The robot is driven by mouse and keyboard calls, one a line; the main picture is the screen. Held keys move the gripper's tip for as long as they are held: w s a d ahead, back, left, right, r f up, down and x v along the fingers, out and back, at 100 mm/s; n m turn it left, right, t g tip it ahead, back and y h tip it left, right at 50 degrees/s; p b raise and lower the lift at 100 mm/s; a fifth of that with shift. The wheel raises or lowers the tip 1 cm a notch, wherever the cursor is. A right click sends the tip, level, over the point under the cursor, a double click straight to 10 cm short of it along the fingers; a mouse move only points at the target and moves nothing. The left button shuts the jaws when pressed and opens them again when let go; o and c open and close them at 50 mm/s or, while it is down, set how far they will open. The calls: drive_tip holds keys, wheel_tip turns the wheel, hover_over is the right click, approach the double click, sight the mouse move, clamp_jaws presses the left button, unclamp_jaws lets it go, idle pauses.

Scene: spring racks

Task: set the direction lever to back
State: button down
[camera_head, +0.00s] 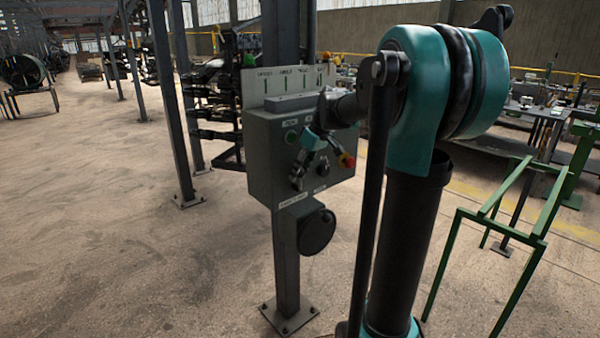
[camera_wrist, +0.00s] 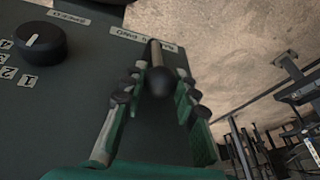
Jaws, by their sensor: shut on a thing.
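The direction lever (camera_wrist: 159,82) shows in the wrist view as a pale shaft with a black ball on its end, standing out from the grey-green control box (camera_head: 262,160). A partly readable label (camera_wrist: 143,38) lies by its base. My gripper (camera_wrist: 160,72) has its two green fingers with black pads on either side of the lever, shut on it. In the head view my gripper (camera_head: 298,176) is at the lower front of the box. The lever cannot be made out there, and I cannot tell which position it is in.
A black dial (camera_wrist: 38,47) with numbers sits left of the lever. A dark round disc (camera_head: 318,232) hangs below. A green frame (camera_head: 490,220) stands at right.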

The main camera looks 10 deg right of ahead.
drive_tip(key=shift+s+a+f+n+t+h, duration=0.25)
drive_tip(key=shift+a+t+h, duration=0.3)
drive_tip(key=shift+h, duration=0.3)
drive_tip(key=shift+s+a+f+n+t+h, duration=0.15)
drive_tip(key=shift+s+a+t+h, duration=0.3)
drive_tip(key=shift+h, duration=0.45)
drive_tip(key=shift+s+a+f+n+t+h, duration=0.2)
drive_tip(key=shift+a+t+h, duration=0.4)
drive_tip(key=shift+h, duration=0.25)
drive_tip(key=c, duration=1.2)
unclamp_jaws()
drive_tip(key=shift+o, duration=0.2)
drive_tip(key=v, duration=1.2)
drive_tip(key=shift+s, duration=0.1)
